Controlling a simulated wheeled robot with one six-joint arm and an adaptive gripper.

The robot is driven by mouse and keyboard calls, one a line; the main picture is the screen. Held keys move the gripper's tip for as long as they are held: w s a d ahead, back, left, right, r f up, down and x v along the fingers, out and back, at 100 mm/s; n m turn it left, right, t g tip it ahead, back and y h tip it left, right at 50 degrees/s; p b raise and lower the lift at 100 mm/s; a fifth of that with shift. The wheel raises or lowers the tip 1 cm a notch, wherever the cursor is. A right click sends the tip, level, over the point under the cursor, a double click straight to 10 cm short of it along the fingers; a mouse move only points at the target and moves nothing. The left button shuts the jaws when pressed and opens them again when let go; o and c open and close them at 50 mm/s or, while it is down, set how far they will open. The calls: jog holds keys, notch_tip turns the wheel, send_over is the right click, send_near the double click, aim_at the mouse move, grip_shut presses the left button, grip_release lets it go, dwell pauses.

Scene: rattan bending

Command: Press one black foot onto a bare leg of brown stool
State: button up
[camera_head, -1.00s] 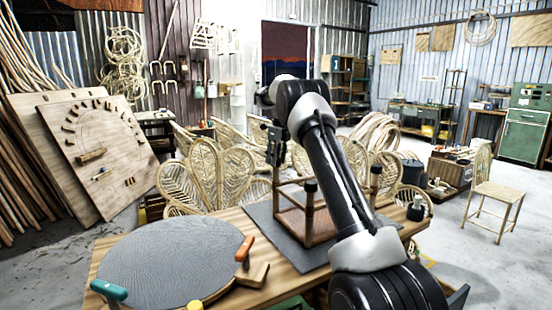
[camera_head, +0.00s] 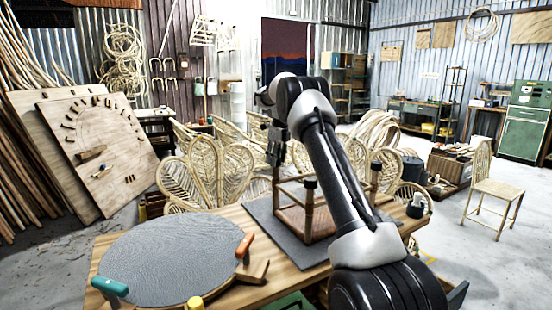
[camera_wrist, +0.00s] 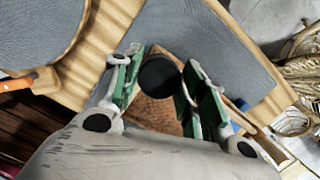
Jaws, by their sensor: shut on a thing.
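The brown stool (camera_head: 305,222) stands upside down on a grey mat on the workbench, its legs pointing up. A black foot (camera_head: 310,182) caps its near leg, and another dark cap (camera_head: 376,167) shows on a leg to the right, partly behind my arm. My gripper (camera_head: 275,158) is over the stool's left leg, pointing down. In the wrist view, a round black foot (camera_wrist: 159,75) sits between the green-padded fingers, with the woven brown seat (camera_wrist: 150,112) below. The gripper is shut on this foot. Whether the foot touches the leg is hidden.
The grey mat (camera_head: 262,218) lies under the stool. A round grey woven panel (camera_head: 170,258) with teal and orange clamps is at the bench's left. A small black-and-white item (camera_head: 418,206) stands at its right end. Rattan chair backs (camera_head: 215,172) crowd behind the bench.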

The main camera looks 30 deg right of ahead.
jog(key=shift+f, duration=0.15)
jog(key=o, duration=0.9)
jog(key=shift+o, duration=0.2)
